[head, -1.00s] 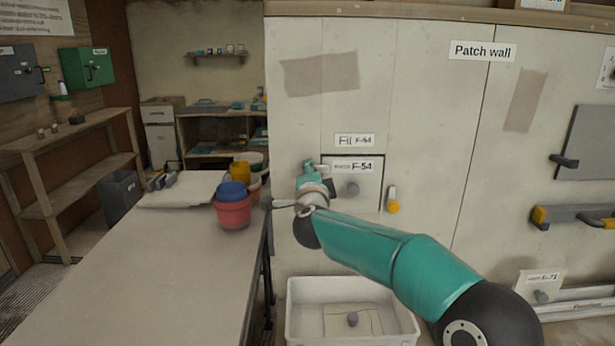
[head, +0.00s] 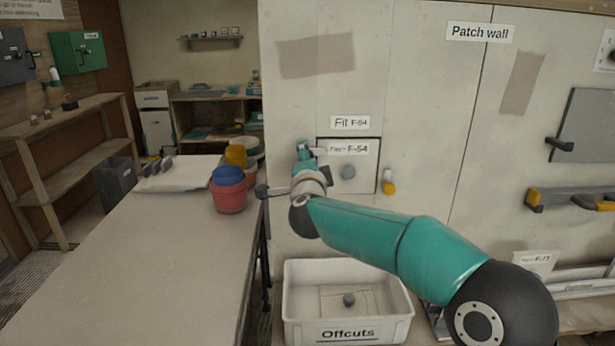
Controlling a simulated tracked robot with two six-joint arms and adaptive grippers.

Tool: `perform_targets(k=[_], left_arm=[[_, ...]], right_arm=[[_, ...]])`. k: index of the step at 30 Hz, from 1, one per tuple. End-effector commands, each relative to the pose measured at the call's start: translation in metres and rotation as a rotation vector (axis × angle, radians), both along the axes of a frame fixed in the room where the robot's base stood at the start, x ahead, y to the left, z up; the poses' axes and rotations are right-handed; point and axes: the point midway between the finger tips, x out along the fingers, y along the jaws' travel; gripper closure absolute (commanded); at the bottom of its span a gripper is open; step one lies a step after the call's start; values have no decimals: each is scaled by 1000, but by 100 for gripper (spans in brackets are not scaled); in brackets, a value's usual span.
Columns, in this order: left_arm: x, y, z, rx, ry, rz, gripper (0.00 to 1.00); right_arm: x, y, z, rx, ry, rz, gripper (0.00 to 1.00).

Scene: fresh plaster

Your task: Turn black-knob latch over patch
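The patch (head: 360,152), a pale square panel labelled F-54 with a grey knob (head: 348,172), sits in a dark-edged opening in the wall. A latch with a yellow knob (head: 389,187) stands upright just right of it. I cannot make out the black-knob latch clearly; my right gripper and wrist cover the patch's left edge. My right gripper (head: 306,151), teal and grey, is at that left edge, pointing up toward the wall. Its fingers are too small to tell whether they are open or touching anything. My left gripper is not in view.
A white Offcuts bin (head: 348,335) stands below the patch, holding a knobbed panel. A table (head: 150,270) on the left carries red and blue buckets (head: 229,190) near the wall. A grey board (head: 590,140) and a yellow-ended tool (head: 570,198) are on the wall at right.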

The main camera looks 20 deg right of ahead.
Motion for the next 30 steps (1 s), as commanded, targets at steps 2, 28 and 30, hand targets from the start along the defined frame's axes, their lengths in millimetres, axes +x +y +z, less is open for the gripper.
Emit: perform_targets(k=[2, 28, 30], left_arm=[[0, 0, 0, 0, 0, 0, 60], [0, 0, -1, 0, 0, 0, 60], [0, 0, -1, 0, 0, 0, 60]], right_arm=[[-13, 3, 1, -1, -1, 1, 43], [-95, 27, -2, 0, 1, -1, 43], [-95, 27, -2, 0, 1, -1, 43]])
